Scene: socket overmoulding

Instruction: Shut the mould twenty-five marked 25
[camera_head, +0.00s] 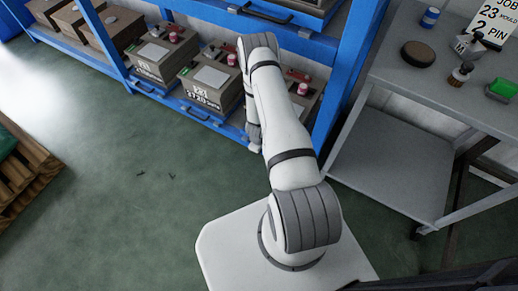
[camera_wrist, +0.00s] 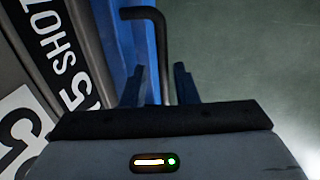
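A grey mould (camera_wrist: 30,70) stands at the left of the wrist view. Its white label (camera_wrist: 20,125) shows a large 5; the rest of the number is cut off. A dark bent handle bar (camera_wrist: 162,45) beside the blue shelf edge (camera_wrist: 118,45) runs down between my two fingers in the picture. My gripper (camera_wrist: 160,85) is open, its fingers apart on either side of the bar; I cannot tell whether they touch it. In the head view my arm covers my gripper and part of a mould with red and white fittings (camera_head: 303,92); its label is hidden.
Other labelled moulds (camera_head: 203,94) (camera_head: 150,68) stand on the blue rack (camera_head: 125,75) to the left. A grey bench (camera_head: 425,75) with a brush (camera_head: 461,74) and other items stands at right. A wooden pallet (camera_head: 30,165) is at far left.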

